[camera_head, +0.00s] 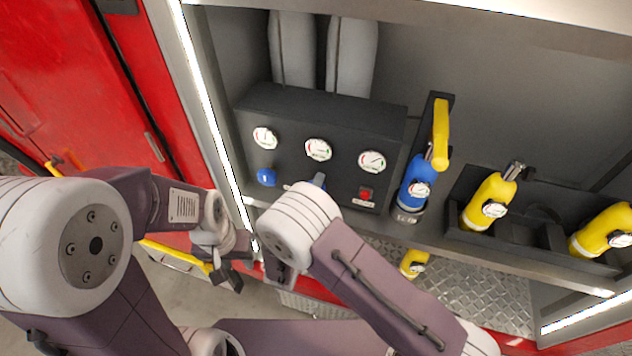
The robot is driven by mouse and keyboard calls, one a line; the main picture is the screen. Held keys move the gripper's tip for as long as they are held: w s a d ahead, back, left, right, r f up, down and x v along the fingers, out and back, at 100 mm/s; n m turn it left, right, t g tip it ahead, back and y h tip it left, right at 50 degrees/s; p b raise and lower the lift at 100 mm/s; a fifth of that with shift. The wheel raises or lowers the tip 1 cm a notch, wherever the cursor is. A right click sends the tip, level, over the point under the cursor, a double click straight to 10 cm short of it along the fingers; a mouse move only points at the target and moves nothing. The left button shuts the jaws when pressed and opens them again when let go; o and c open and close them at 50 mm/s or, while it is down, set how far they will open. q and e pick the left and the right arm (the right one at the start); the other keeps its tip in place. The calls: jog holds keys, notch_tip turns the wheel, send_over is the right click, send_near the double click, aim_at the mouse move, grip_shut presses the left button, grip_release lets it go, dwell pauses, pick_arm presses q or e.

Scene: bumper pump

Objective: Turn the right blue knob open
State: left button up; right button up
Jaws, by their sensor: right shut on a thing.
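The dark control panel (330,120) has three round gauges in a row. The left blue knob (266,178) sits low on the panel's left side, with nothing touching it. My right arm reaches in from the lower right. Its pale wrist covers the place of the right blue knob, so the knob's angle is hidden. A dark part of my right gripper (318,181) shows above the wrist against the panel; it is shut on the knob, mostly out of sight. My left gripper (229,276) hangs left of and below the panel, away from the knobs; its jaw gap is unclear.
A red switch (365,195) is on the panel's lower right. A blue bottle (415,185) stands right of the panel, with yellow bottles (490,200) (600,231) further right. The cabinet's lit left frame (205,85) stands close to the left knob.

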jog(key=n+p, duration=0.2)
jog(key=n, duration=0.1)
jog(key=shift+n+p, duration=0.6)
jog(key=shift+n, duration=0.6)
jog(key=shift+f+n+h, duration=0.15)
jog(key=shift+n+h, duration=0.15)
jog(key=o, duration=1.3)
jog(key=shift+o, duration=0.2)
jog(key=shift+s, duration=0.15)
